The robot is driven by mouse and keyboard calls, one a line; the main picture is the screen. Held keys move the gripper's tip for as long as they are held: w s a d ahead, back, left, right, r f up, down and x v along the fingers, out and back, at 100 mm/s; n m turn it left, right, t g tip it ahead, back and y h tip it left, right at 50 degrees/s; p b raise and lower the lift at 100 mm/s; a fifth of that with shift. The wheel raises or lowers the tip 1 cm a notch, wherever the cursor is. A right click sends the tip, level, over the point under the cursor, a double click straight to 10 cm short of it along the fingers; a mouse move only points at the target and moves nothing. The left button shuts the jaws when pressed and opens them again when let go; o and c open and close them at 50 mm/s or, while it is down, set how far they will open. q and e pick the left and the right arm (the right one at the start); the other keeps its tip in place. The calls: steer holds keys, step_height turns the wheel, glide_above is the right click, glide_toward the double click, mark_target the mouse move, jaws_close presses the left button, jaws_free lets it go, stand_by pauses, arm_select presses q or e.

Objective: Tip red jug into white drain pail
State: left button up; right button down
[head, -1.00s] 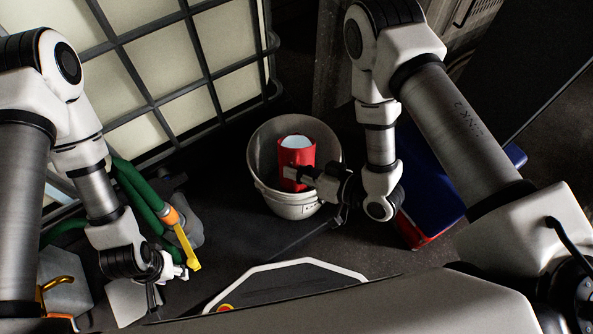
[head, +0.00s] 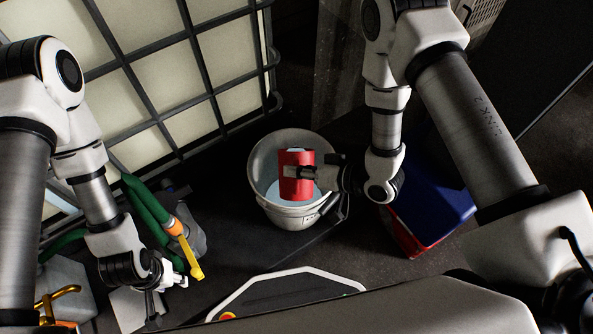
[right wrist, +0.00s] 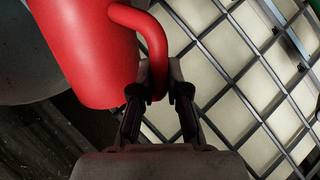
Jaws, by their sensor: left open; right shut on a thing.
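A pale surface like liquid shows inside the pail around the jug. My right gripper (head: 303,173) is shut on the jug's handle. In the right wrist view the jug (right wrist: 90,50) fills the upper left, and the right gripper's fingers (right wrist: 159,88) close around its curved handle. My left gripper (head: 168,282) is open and empty at the lower left, well away from the pail.
A caged pale tank (head: 165,75) stands behind and left of the pail. A green hose (head: 148,203) with a yellow lever (head: 190,258) lies near my left gripper. A blue and red box (head: 435,205) is right of the pail, close to my right arm.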

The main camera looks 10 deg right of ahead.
steer(key=shift+w+d+r+m+g+p, duration=0.2)
steer(key=shift+w+r+m+g+p, duration=0.45)
steer(key=shift+w+r+p, duration=0.4)
steer(key=shift+w+d+r+m+g+p, duration=0.2)
steer(key=shift+w+r+m+g+p, duration=0.55)
steer(key=shift+p, duration=1.2)
steer(key=w+d+r+m+g+y+p, duration=0.1)
steer(key=w+r+m+g+p, duration=0.1)
steer(key=w, duration=0.5)
steer(key=shift+d+r+m+g+p, duration=0.2)
steer(key=shift+r+m+g+p, duration=0.25)
steer(key=shift+g+p, duration=0.45)
stand_by(0.6)
